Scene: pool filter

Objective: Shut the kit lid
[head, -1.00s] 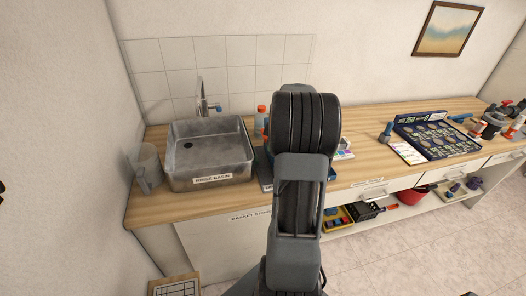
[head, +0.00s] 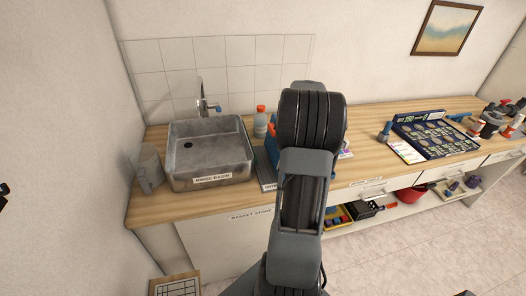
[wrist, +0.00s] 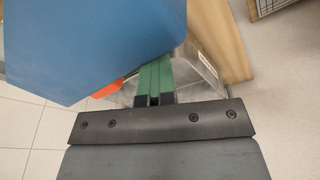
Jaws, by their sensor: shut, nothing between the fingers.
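A blue flat panel (wrist: 90,45), which looks like the kit lid, fills the upper left of the wrist view. Its near edges hang close to the camera and cover the far ends of my fingers. My gripper (wrist: 158,75) has green fingers pressed together with nothing between them. Whether they touch the panel, I cannot tell. In the head view a blue piece (head: 271,146), likely part of the kit, shows just left of my arm, right of the basin. My arm hides the rest of the kit and my gripper there.
A grey rinse basin (head: 178,176) stands left on the wooden counter (head: 150,215), with a clear pitcher (head: 148,166) beside it. A red-capped bottle (head: 261,124) stands behind the blue piece. An open dark case (head: 430,150) lies to the right. An orange thing (wrist: 108,89) shows below the panel.

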